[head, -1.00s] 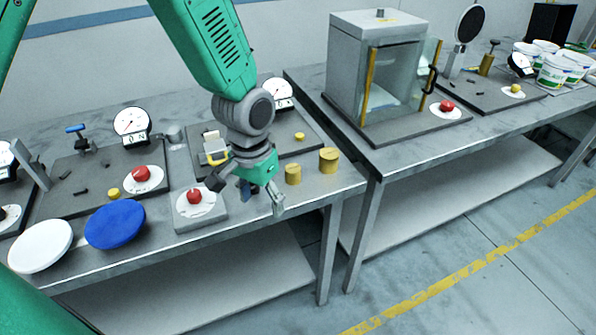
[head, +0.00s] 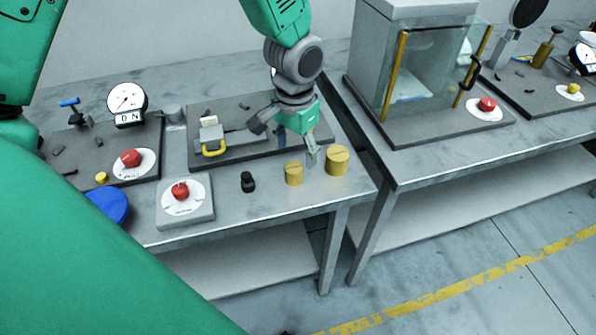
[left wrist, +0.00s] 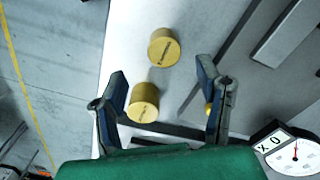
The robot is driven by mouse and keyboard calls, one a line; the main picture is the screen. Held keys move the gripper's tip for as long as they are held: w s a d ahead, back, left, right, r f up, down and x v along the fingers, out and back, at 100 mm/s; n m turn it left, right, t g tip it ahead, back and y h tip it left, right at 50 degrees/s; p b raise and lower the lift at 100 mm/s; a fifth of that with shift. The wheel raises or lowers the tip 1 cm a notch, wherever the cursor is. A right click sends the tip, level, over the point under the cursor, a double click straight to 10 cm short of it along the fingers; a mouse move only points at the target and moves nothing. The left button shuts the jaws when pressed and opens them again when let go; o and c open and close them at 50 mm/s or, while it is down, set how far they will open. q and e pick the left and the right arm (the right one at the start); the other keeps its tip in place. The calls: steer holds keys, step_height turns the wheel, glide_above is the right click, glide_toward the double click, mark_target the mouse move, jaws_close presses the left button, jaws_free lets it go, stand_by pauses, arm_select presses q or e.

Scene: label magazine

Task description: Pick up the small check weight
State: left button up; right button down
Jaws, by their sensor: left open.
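Two brass cylinders stand upright at the right end of the left bench. The small check weight (head: 293,173) is the left, shorter one; the larger weight (head: 337,160) stands right of it. My left gripper (head: 284,143) is open and empty above the bench, just behind them, with one finger close to both weights. In the left wrist view, my open fingers (left wrist: 160,97) frame the cylinder that I take for the larger weight (left wrist: 143,101). The other, seemingly the small check weight (left wrist: 163,47), lies beyond the fingertips. My right gripper is not in view.
A black knobbed piece (head: 248,182) stands left of the small weight, beside a grey box with a red button (head: 181,190). A dark plate with a yellow-handled clamp (head: 213,138) lies behind. A glass cabinet (head: 420,75) stands on the right bench, across a gap.

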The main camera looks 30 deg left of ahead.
mark_target(293, 167)
arm_select(q)
steer(key=f, duration=0.1)
steer(key=a+f, duration=0.1)
steer(key=shift+w+f, duration=0.15)
steer(key=shift+f, duration=0.2)
step_height(293, 167, down, 4)
steer(key=shift+d+f, duration=0.3)
steer(key=shift+d, duration=0.05)
steer(key=c, duration=0.3)
steer(key=shift+a, duration=0.25)
jaws_close()
